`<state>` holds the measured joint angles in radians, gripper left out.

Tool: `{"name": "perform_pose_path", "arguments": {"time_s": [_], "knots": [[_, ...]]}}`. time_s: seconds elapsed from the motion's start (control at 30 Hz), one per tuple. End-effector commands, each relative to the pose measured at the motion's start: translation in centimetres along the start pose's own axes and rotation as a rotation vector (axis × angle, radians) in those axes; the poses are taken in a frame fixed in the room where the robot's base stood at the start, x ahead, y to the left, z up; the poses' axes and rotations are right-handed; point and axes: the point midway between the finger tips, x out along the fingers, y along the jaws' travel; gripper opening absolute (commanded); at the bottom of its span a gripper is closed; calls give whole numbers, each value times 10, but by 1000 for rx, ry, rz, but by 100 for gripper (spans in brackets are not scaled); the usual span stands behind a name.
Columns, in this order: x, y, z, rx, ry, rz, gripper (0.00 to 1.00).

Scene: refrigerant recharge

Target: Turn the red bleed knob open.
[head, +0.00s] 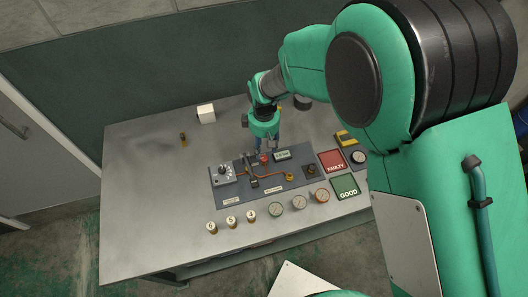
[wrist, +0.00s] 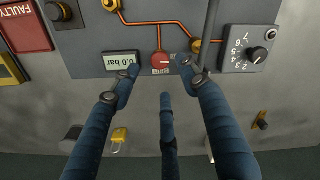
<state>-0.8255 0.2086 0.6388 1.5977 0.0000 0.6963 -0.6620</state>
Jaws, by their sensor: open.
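My gripper (head: 265,142) is above the panel's far edge, close to the knob in the picture. In the wrist view my gripper (wrist: 160,76) is open, with one finger on each side of the knob and a third finger below it. Nothing is held. I cannot tell whether any fingertip touches the knob.
A display reading 0.0 bar (wrist: 121,61) is just left of the knob in the wrist view; a numbered dial box (wrist: 249,49) is right. A dark rod (wrist: 209,30) rises nearby. Red FAULTY (head: 331,160) and green GOOD (head: 345,187) pads lie right. The table's left side is mostly clear.

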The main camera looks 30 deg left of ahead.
Motion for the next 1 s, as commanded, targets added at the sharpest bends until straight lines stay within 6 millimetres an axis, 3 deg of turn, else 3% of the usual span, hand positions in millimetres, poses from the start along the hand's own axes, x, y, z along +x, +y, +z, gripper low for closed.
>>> {"name": "perform_pose_path", "arguments": {"time_s": [0.2, 0.4, 1.0], "knots": [[-34, 0, -1, 0, 2, 1, 45], [-51, 0, 0, 0, 0, 0, 45], [-55, 0, 0, 0, 0, 0, 45]]}}
